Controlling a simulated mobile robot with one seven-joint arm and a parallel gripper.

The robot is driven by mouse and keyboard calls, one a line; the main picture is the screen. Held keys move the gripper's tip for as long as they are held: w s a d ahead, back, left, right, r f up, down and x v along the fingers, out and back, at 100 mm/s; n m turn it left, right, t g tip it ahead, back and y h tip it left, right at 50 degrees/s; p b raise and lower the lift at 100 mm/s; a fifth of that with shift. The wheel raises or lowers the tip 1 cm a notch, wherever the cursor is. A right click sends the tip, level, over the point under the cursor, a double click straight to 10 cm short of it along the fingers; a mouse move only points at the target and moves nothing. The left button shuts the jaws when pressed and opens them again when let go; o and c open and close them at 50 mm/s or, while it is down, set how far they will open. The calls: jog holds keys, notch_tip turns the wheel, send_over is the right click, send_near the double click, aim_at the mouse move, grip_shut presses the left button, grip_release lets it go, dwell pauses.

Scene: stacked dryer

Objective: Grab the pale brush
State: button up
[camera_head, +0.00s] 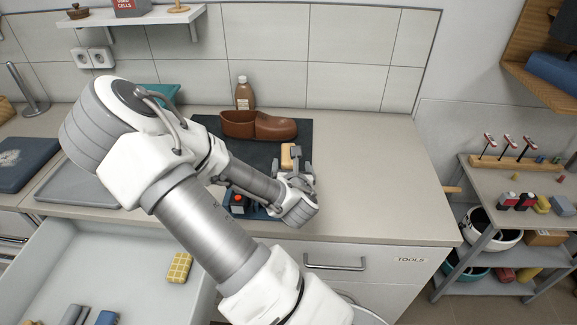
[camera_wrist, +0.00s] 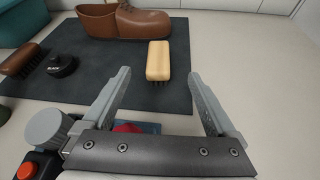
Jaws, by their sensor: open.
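The pale brush (camera_wrist: 158,61) lies on the dark mat (camera_wrist: 210,97), with its light wooden back up and dark bristles just showing below. In the wrist view it sits ahead of my gripper (camera_wrist: 160,85), roughly midway between the two fingers and beyond their tips. My gripper is open and empty. In the head view the pale brush (camera_head: 289,157) shows by my gripper (camera_head: 292,166), near the right part of the mat. My arm hides part of the mat there.
A brown shoe (camera_wrist: 135,20) stands behind the brush. A dark brown brush (camera_wrist: 20,60) and a black tin (camera_wrist: 62,66) lie to the left. A red-buttoned device (camera_wrist: 26,170) is near the front left. An open drawer (camera_head: 110,240) juts out below; the right counter is clear.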

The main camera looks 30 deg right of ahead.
aim_at(288, 158)
jog(key=b+x, duration=0.2)
jog(key=x, duration=1.2)
jog(key=shift+w+d+f+b, duration=0.1)
jog(key=shift+w+f+b, duration=0.1)
jog(key=shift+w+b, duration=0.15)
grip_shut()
